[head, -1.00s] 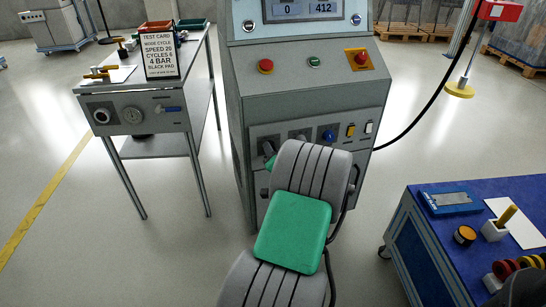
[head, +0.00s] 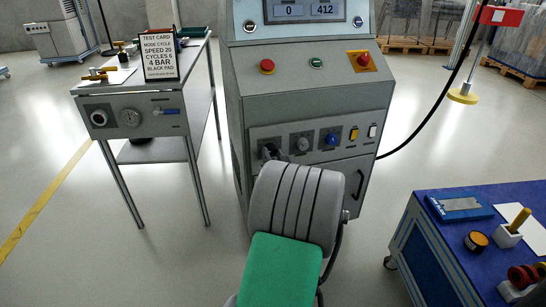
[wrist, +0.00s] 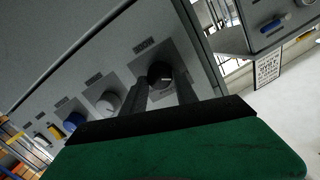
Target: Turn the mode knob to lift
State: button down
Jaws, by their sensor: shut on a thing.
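A lower panel on the grey machine carries a row of controls. The leftmost is a black knob (head: 268,151), partly hidden behind my arm; in the wrist view the black knob (wrist: 160,74) shows clearly with a pale mark on its face. My gripper (wrist: 162,84) has its two dark fingers on either side of this knob, shut on it. In the head view my grey and green arm hides most of the gripper.
Beside the black knob are a grey knob (head: 303,143), a blue knob (head: 331,139), a yellow switch (head: 353,134) and a white switch (head: 372,131). A side table (head: 190,75) stands left, a blue-topped cart (head: 440,235) right.

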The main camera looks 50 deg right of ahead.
jog(key=shift+f, duration=0.1)
jog(key=c, duration=0.9)
grip_release()
jog(key=shift+c, duration=0.2)
jog(key=shift+s, duration=0.1)
jog(key=p+v, duration=0.1)
jog(key=v, duration=0.6)
jog(key=shift+s+a, duration=0.25)
